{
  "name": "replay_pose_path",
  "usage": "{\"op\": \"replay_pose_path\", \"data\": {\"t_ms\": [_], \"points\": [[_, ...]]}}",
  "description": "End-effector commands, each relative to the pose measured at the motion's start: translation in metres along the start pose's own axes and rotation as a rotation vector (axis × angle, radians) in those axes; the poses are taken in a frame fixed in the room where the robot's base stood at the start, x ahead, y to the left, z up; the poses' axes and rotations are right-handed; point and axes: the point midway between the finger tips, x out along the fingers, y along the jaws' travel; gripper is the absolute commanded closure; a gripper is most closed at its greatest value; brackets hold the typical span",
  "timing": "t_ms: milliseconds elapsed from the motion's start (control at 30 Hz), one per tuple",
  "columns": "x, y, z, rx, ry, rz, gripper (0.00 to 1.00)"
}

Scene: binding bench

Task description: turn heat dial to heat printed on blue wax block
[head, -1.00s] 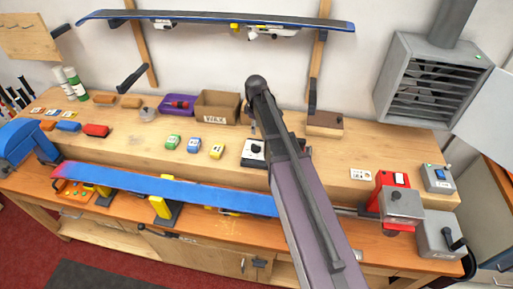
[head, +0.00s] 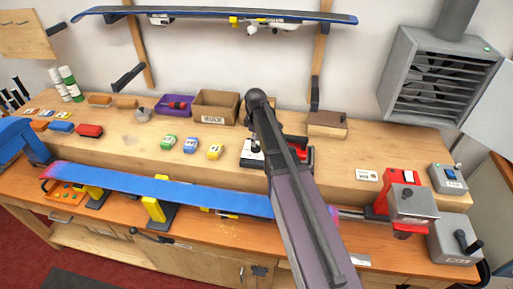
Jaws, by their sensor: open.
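The blue wax block (head: 191,145) lies on the raised bench shelf between a green block (head: 168,142) and a yellow block (head: 215,152). Its printed heat is too small to read. A white panel (head: 247,160) with a dark knob, seemingly the heat dial, shows just left of my arm, beside a red and black device (head: 304,158). My arm crosses the middle of the view and covers part of both. A dark part at the panel (head: 255,145) looks like the end of my gripper, mostly hidden; I cannot tell whether it touches the dial.
A blue ski or board (head: 155,188) lies clamped along the front bench. A cardboard box (head: 214,106) and a purple tray (head: 172,106) stand behind the wax blocks. A red machine (head: 403,178) and grey switch boxes are at the right.

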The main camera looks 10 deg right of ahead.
Motion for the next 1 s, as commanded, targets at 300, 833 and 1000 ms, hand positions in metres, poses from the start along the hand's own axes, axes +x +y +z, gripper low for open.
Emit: {"op": "replay_pose_path", "data": {"t_ms": [300,833,1000], "points": [[0.021,0.000,0.000,0.000,0.000,0.000,0.49],[0.024,0.000,0.000,0.000,0.000,0.000,0.57],[0.024,0.000,0.000,0.000,0.000,0.000,1.00]]}}
